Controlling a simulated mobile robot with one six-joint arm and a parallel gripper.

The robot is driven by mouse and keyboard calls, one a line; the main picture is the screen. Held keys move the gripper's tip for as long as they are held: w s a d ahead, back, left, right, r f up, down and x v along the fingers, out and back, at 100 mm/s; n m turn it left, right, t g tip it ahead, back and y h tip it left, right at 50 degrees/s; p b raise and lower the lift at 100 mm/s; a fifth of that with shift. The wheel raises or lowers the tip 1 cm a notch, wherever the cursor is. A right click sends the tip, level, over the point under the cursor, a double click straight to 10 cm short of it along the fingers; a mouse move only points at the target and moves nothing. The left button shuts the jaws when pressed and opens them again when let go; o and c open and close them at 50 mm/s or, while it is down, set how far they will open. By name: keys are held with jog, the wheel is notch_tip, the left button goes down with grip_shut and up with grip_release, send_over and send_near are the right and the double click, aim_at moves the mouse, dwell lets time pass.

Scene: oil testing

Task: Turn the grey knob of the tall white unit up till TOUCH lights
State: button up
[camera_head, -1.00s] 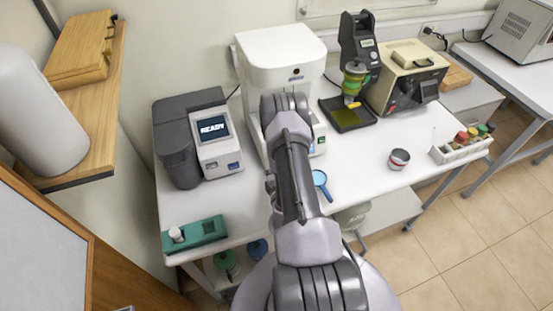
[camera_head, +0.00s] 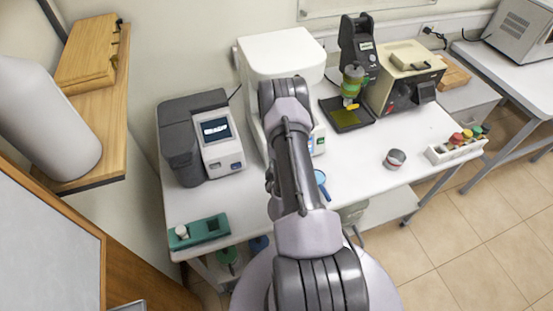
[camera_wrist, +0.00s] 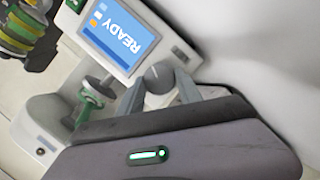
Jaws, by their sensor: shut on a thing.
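The tall white unit (camera_head: 283,48) stands at the back of the white bench; my arm hides most of its front in the head view. In the wrist view, its lit blue display (camera_wrist: 115,37) reads READY, tilted in the picture. The grey knob (camera_wrist: 158,74) sits beside this display, between my two fingertips. My gripper (camera_wrist: 159,80) is shut on the knob. The fingers partly cover the knob's sides, and its pointer or marks cannot be made out. My gripper is hidden behind my arm in the head view.
A grey device with a READY screen (camera_head: 216,129) stands left of the unit. To the right are a dark stand (camera_head: 358,45), a beige box (camera_head: 412,70), a small cup (camera_head: 394,160) and a rack of vials (camera_head: 456,149). The bench's front right is mostly clear.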

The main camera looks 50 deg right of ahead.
jog(key=m, duration=0.2)
jog(key=m+y+p, duration=0.1)
jog(key=m, duration=0.1)
jog(key=shift+d+r+m+y+p, duration=0.15)
jog(key=shift+m+y+p, duration=0.15)
jog(key=shift+m, duration=0.1)
dwell(0.4)
jog(key=o, duration=1.4)
